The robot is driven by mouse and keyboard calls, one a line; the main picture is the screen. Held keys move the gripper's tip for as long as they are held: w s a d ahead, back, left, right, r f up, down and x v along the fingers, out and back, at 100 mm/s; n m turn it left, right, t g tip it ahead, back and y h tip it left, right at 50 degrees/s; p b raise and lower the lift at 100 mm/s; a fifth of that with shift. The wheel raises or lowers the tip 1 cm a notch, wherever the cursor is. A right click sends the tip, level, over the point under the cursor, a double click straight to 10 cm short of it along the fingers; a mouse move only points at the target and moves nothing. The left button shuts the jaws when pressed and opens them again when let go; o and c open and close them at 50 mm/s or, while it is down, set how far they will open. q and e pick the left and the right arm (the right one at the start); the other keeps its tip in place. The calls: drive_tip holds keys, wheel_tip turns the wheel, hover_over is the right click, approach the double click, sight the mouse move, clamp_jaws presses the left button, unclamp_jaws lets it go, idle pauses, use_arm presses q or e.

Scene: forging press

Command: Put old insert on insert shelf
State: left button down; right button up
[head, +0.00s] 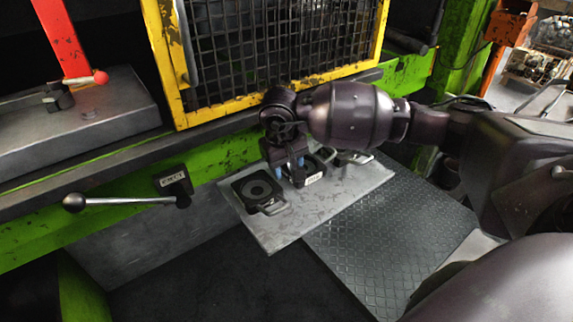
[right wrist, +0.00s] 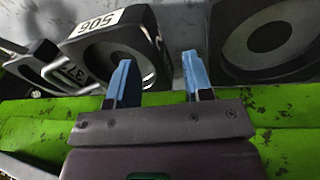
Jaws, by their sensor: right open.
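The insert shelf (head: 282,232) is a grey metal plate in front of the green press frame. A dark square insert with a round recess and a wire handle (head: 252,187) lies on its left part. A second insert, with a white label (head: 314,179), sits beside it; in the right wrist view this insert reads 506 (right wrist: 72,52). My right gripper (head: 290,172) is open above the shelf, close to this insert. Its blue fingertips (right wrist: 158,78) are apart near the insert's handle; I cannot tell whether they touch it. Which insert is the old one is not clear. My left gripper is out of view.
A third handle (head: 352,157) shows at the shelf's right end, partly behind my arm. A lever with a ball knob (head: 74,202) sticks out left of the shelf. A yellow-framed mesh guard (head: 280,50) stands behind. Dark tread plate (head: 390,225) lies in front.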

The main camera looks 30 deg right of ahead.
drive_tip(key=shift+r, duration=0.1)
wheel_tip(320, 180, up, 12)
drive_tip(key=a, duration=0.2)
drive_tip(key=shift+s, duration=0.45)
idle(0.4)
